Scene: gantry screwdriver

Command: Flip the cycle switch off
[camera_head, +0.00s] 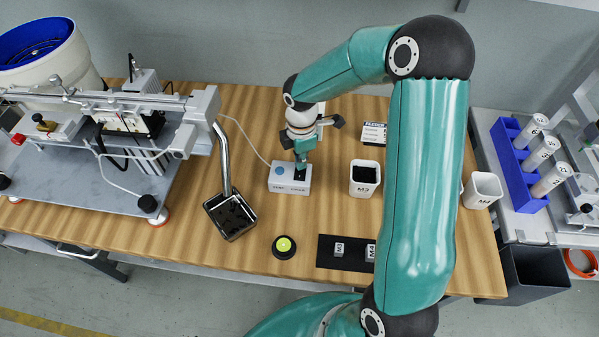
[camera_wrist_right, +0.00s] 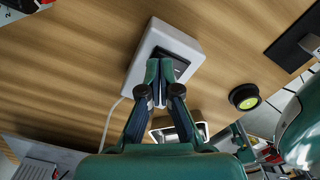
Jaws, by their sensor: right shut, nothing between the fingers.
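The white switch box (camera_head: 277,184) sits on the wooden table, with a round blue button (camera_head: 280,170) and a black rocker switch (camera_head: 299,175) on top. The lettering on its front is too small to read surely. My right gripper (camera_head: 301,167) points down over the black switch with its fingers shut and empty. In the right wrist view the closed fingertips (camera_wrist_right: 160,70) overlap the black rocker (camera_wrist_right: 180,62) on the white box (camera_wrist_right: 187,42). They look at or just above it; contact and the rocker's tilt cannot be told. My left gripper is not in view.
A metal chute (camera_head: 223,160) ends over a black tray (camera_head: 232,232) left of the box. A white M3 cup (camera_head: 364,189) stands to the right. A black-and-yellow-green button (camera_head: 284,246) and a black mat (camera_head: 325,262) lie in front. A cable runs from the box.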

